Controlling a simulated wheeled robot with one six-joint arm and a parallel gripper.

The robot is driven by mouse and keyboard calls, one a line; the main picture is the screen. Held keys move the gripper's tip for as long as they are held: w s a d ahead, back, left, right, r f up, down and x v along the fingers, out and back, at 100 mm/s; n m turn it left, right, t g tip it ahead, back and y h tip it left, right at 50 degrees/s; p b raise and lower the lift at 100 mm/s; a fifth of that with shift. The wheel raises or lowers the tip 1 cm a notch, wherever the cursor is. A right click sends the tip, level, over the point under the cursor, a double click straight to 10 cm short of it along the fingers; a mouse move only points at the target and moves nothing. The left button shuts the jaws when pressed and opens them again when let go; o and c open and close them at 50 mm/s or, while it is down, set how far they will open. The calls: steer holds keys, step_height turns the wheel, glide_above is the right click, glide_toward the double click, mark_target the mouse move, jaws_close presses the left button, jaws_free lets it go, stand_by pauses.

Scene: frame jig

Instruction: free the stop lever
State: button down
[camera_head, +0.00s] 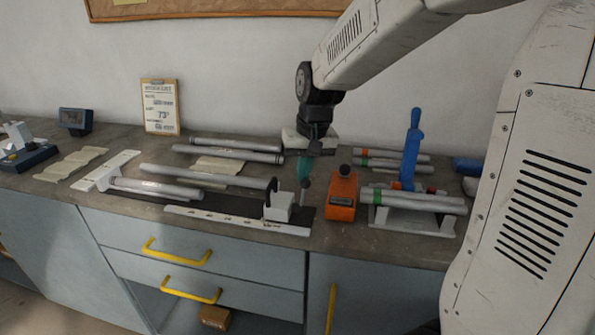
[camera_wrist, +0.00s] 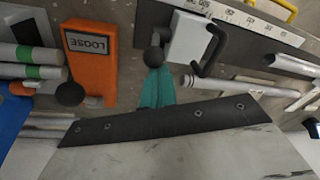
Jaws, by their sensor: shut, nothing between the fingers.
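The stop lever (camera_head: 305,185), a short stem with a dark round knob, stands beside the white stop block (camera_head: 277,212) with its black hooked handle. In the wrist view the lever's knob (camera_wrist: 153,57) and the white block (camera_wrist: 188,38) show at top centre. My gripper (camera_head: 305,174) has teal fingers and points down right by the knob. In the wrist view its fingers (camera_wrist: 157,82) are together and empty, their tips close to the knob. I cannot tell whether they touch it.
An orange block (camera_head: 341,197) marked LOOSE, with a dark knob, stands just right of the lever. A white scale rail (camera_head: 235,219) runs along the front. Grey tubes (camera_head: 205,176) lie to the left. A blue upright lever (camera_head: 411,150) and a tube cradle (camera_head: 412,222) stand right.

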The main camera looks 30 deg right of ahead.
step_height(320, 180, up, 8)
steer(key=s, duration=0.1)
steer(key=s+a+f+n+h, duration=0.1)
steer(key=s+f+n, duration=0.1)
steer(key=s, duration=2.3)
steer(key=shift+a, duration=0.15)
